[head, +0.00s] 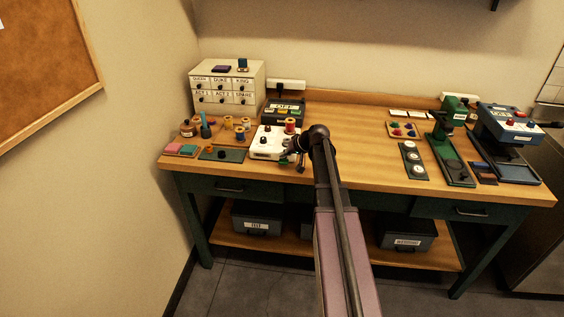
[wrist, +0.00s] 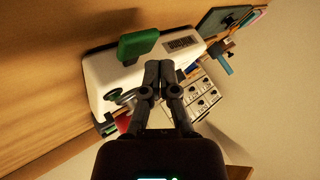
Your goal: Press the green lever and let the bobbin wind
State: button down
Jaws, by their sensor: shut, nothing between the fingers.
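The white bobbin winder (head: 264,144) stands on the table left of centre, with a red spool (head: 290,124) at its back right. In the wrist view the white winder body (wrist: 108,84) lies beyond my fingers, and its green lever (wrist: 138,45) stands out just above and left of the fingertips. My gripper (wrist: 158,66) is shut and empty, with its tips close to the lever; I see a small gap in the picture but cannot judge the depth. In the head view my gripper (head: 298,160) is at the winder's right front, partly hidden by my arm. A metal part (wrist: 124,97) shows beside the fingers.
A white drawer cabinet (head: 228,88) stands behind, beside a dark labelled box (head: 284,108). A dark tray (head: 222,154) and several spools lie left of the winder. Green (head: 452,150) and blue (head: 510,125) machines stand at the right. The table's middle (head: 355,125) is clear.

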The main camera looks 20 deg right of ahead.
aim_at(283, 163)
jog(key=shift+s+f+b, duration=0.1)
jog(key=shift+f+b, duration=1.25)
jog(key=shift+b, duration=0.05)
dwell(2.3)
jog(key=shift+r, duration=0.1)
dwell(0.4)
jog(key=shift+r+p, duration=1.3)
jog(key=shift+p, duration=0.1)
jog(key=shift+r, duration=0.1)
jog(key=shift+r+p, duration=2.4)
jog(key=shift+p, duration=0.1)
jog(key=shift+a, duration=0.1)
jog(key=shift+s+a+f, duration=0.1)
jog(key=shift+s+a, duration=0.1)
jog(key=shift+a, duration=0.1)
jog(key=s+a+f+n+g+h, duration=0.1)
jog(key=s+a+g, duration=0.3)
jog(key=s+a, duration=0.7)
jog(key=s+a+f+n+g+h, duration=0.1)
jog(key=s+a+f+g+h, duration=0.2)
jog(key=s+a, duration=0.8)
jog(key=s+f, duration=0.1)
jog(key=s, duration=0.2)
jog(key=shift+a+f+n+g+h, duration=0.25)
jog(key=shift+a+n+g+h, duration=0.1)
jog(key=shift+n+g+h, duration=0.05)
